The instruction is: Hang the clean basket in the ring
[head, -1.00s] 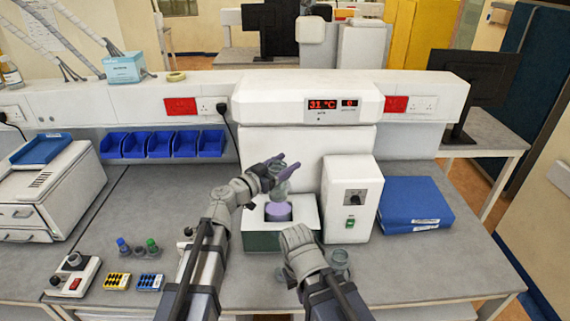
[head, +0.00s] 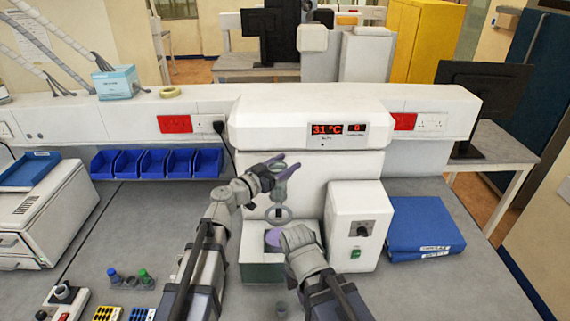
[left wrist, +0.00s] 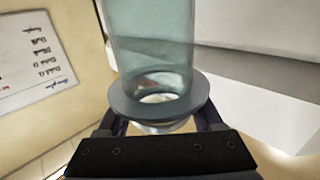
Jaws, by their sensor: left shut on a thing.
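My left gripper (head: 279,168) is shut on the basket, high in front of the white bath unit. The basket (left wrist: 152,45) shows in the left wrist view as a clear, teal-tinted cylinder with a grey flange between my fingers. In the head view the basket (head: 280,188) hangs just below the fingers. A grey ring (head: 287,213) shows below it, over the bath opening; I cannot tell whether they touch. My right gripper (head: 298,238) is low in front of the bath, its fingertips hidden, partly covering a vessel of purple liquid (head: 271,238).
The white bath unit (head: 305,160) with a red display stands behind. A control box (head: 357,205) and blue folders (head: 424,225) are to the right. Blue bins (head: 155,163) line the back left. A small cup (head: 281,309) stands near the front edge.

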